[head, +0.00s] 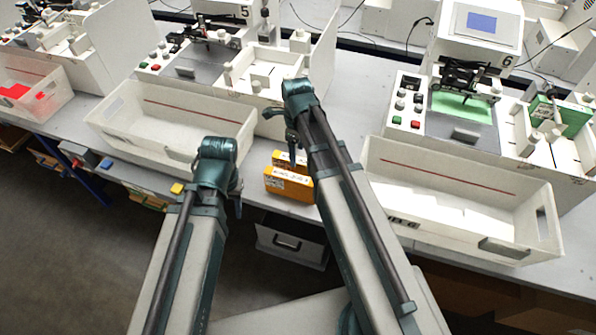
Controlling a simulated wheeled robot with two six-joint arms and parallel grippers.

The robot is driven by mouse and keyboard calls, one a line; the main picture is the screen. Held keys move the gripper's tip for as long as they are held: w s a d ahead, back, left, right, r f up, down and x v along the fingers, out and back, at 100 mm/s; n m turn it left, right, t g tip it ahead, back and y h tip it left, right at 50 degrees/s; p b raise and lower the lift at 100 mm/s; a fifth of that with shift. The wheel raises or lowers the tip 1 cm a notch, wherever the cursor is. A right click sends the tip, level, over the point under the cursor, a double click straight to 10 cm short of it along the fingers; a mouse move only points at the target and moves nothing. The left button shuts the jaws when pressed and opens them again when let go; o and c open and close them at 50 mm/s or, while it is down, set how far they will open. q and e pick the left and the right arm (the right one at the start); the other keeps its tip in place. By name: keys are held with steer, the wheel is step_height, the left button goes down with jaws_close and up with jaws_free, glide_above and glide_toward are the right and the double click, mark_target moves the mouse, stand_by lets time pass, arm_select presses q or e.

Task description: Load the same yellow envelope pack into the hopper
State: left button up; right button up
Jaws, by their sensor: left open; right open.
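Two yellow-orange envelope packs stand on the bench between two white bins: a front pack (288,184) and a rear pack (282,159), partly hidden by my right arm. My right gripper (284,128) is open and just above and behind the packs, apart from them as far as I can tell. My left gripper (238,200) is open, left of the packs and near the bench's front edge; its fingers are small and partly hidden. The white hopper (252,76) of plotter 5 is behind my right gripper, with pale guide blocks.
An empty-looking white bin (125,104) is left of the packs. Another bin (385,165) with white paper is to the right. Plotter 6 (478,45) has a green pack (575,118) in its hopper. A bin with red items (40,103) is far left. A drawer (290,244) hangs below the bench.

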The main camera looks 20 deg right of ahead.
mark_target(298, 160)
steer(key=f+b, duration=0.3)
steer(key=f, duration=0.1)
steer(key=shift+s+d+f+b, duration=0.1)
steer(key=shift+s+f+b, duration=0.15)
steer(key=shift+b, duration=0.15)
steer(key=shift+r, duration=0.1)
jaws_close()
